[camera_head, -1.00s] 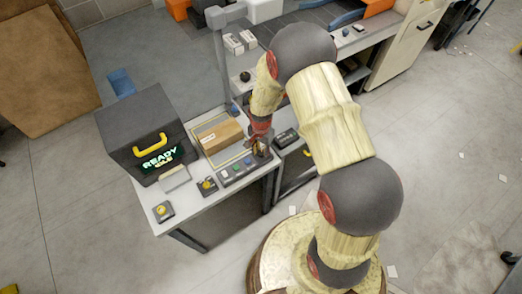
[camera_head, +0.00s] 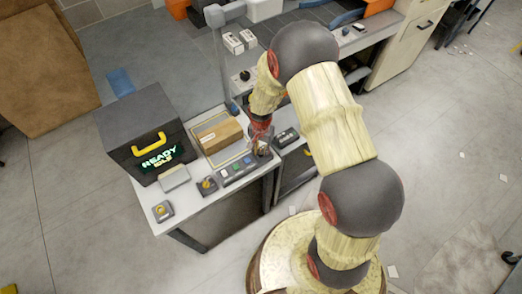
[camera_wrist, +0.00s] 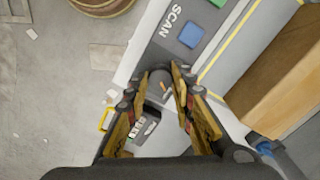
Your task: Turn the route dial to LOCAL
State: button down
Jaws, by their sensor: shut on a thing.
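The route dial (camera_wrist: 159,78) is a dark round knob with a small orange mark, seen between my fingertips in the wrist view. It sits at the end of a grey button panel (camera_head: 237,170), beyond the button marked SCAN. My gripper (camera_wrist: 161,84) is shut on the dial from above, with a yellow-brown finger on each side. In the head view my gripper (camera_head: 261,149) is at the panel's right end and hides most of the dial. I cannot read any dial label, so its setting cannot be told.
A cardboard box (camera_head: 220,136) lies in a yellow-outlined area behind the panel. A dark cabinet (camera_head: 149,127) with a green READY display stands left. A black device (camera_head: 286,138) is right of my gripper.

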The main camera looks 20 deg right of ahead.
aim_at(261, 151)
jog(key=n+b, duration=0.1)
jog(key=n, duration=0.2)
jog(key=shift+n+b, duration=0.4)
jog(key=shift+n, duration=1.6)
jog(key=c, duration=1.5)
grip_release()
jog(key=shift+r, duration=0.1)
notch_tip(261, 151, up, 12)
